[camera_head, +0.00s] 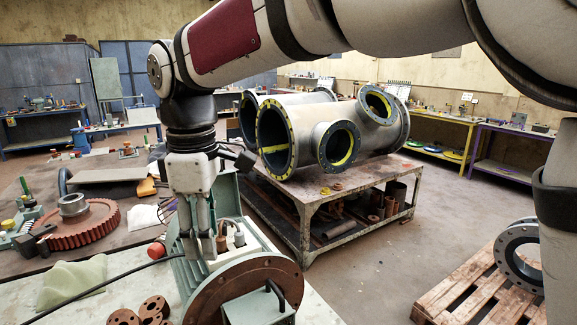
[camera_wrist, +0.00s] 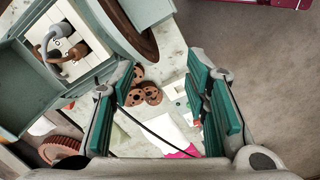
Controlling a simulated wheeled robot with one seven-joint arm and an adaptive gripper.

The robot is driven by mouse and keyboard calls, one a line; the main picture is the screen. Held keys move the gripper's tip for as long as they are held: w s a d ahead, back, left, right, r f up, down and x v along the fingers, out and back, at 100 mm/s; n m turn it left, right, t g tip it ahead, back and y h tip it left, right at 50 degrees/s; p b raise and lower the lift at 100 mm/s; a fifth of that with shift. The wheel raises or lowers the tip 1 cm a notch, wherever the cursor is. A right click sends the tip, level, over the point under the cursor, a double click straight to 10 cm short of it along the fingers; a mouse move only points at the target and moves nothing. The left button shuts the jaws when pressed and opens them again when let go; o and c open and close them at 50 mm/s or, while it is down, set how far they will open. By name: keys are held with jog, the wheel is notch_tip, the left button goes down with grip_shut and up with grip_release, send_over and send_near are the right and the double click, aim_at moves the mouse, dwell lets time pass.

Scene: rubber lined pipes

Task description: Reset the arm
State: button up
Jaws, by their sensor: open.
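My gripper (camera_head: 205,245) hangs pointing down from my arm in the head view, above the table at the left. It is beside and over a green ribbed machine with a large brown flange (camera_head: 245,290). In the wrist view my gripper (camera_wrist: 165,95) shows two green-padded fingers spread apart with nothing between them. Brown drilled discs (camera_wrist: 143,92) and a dark cable lie on the table below, seen between the fingers. The green machine's open terminal box (camera_wrist: 72,45) is at the upper left of the wrist view.
A red gear (camera_head: 85,225) and a pale green cloth (camera_head: 72,282) lie on the table. Large flanged pipes (camera_head: 325,130) rest on a metal bench (camera_head: 325,205). A wooden pallet (camera_head: 470,290) with a ring is at the right. Open floor lies between bench and pallet.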

jog(key=s+d+r+m+t, duration=0.25)
jog(key=d+m, duration=0.25)
jog(key=d, duration=0.5)
jog(key=s+d+r+m+t, duration=0.1)
jog(key=s+d+m, duration=0.25)
jog(key=d, duration=0.65)
jog(key=s+d+f+m+t, duration=0.2)
jog(key=s+d+f+m, duration=0.2)
jog(key=s+d+m, duration=0.4)
jog(key=d+m, duration=0.1)
jog(key=d, duration=0.3)
jog(key=shift+s+f+m, duration=0.3)
jog(key=shift+f+m, duration=0.05)
jog(key=shift+f, duration=0.05)
